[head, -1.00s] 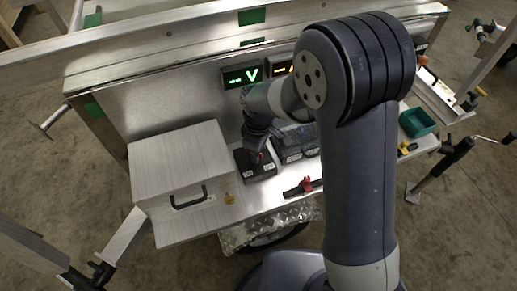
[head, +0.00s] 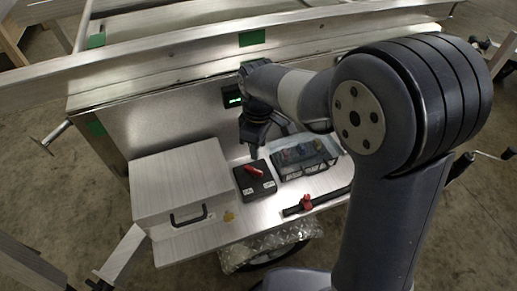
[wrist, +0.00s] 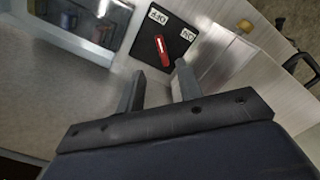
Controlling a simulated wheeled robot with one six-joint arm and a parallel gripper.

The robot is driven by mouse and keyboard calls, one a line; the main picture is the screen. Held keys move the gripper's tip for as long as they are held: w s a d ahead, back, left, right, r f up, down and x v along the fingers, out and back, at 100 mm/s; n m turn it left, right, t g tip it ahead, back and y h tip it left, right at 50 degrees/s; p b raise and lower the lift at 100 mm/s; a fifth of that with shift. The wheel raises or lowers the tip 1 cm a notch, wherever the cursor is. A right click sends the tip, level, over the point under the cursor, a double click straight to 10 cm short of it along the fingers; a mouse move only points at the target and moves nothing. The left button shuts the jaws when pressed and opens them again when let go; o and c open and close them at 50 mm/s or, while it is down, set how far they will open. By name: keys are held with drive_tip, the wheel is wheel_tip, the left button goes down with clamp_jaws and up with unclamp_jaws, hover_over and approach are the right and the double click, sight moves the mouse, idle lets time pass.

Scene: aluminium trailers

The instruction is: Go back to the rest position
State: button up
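My gripper (wrist: 159,86) is open and empty in the wrist view, its two dark fingers apart with nothing between them. Beyond the fingertips is a black switch box (wrist: 172,28) with a red lever and OFF and ON labels. In the head view the switch box (head: 254,190) sits on the metal shelf, to the right of the aluminium case. My wrist is above and behind the box there, clear of it. The fingertips are too small and dark to make out in the head view.
An aluminium case (head: 181,187) with a black handle stands at the shelf's left. A clear-lidded container (head: 306,162) is right of the switch box. A black bar with a red clamp (head: 306,202) lies at the front edge. A lit display (head: 232,98) is on the back wall.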

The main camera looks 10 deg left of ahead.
sight(258, 171)
wheel_tip(258, 171, down, 11)
drive_tip(key=shift+r, duration=0.1)
idle(0.6)
idle(0.4)
